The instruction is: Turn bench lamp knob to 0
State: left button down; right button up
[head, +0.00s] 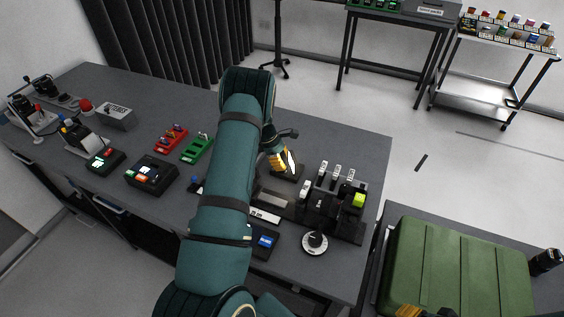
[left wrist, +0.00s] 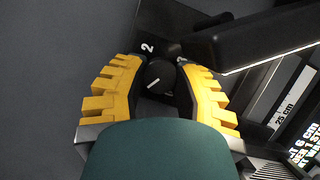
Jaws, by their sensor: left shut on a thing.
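The bench lamp knob (left wrist: 160,76) is round and black with a white line on its face, slanting in the left wrist view. A white digit 2 (left wrist: 148,48) is printed just above and left of it; no 0 can be read. My left gripper (left wrist: 158,82) has its yellow fingers on both sides of the knob and is shut on it. In the head view the left gripper (head: 277,161) is at the dark bench lamp (head: 288,174), and my arm hides much around it. A yellow part of my right gripper (head: 410,312) shows at the bottom edge; its jaws are unclear.
A black fixture with levers and a green block (head: 358,200) stands right of the lamp, with a round dial (head: 315,242) nearer. Red (head: 171,139) and green (head: 197,149) holders lie left of my arm. A green case (head: 470,265) is at lower right.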

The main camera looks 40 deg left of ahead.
pick_arm(q)
jog(key=n+y, duration=0.1)
jog(key=n, duration=0.2)
jog(key=n+t, duration=0.1)
jog(key=n, duration=0.2)
jog(key=shift+s+n+t+y, duration=0.1)
jog(key=shift+n+t+y, duration=0.2)
jog(key=shift+y, duration=0.1)
dwell(0.4)
jog(key=c, duration=0.6)
grip_release()
jog(key=shift+c, duration=0.2)
jog(key=v, duration=1.2)
jog(key=shift+s, duration=0.15)
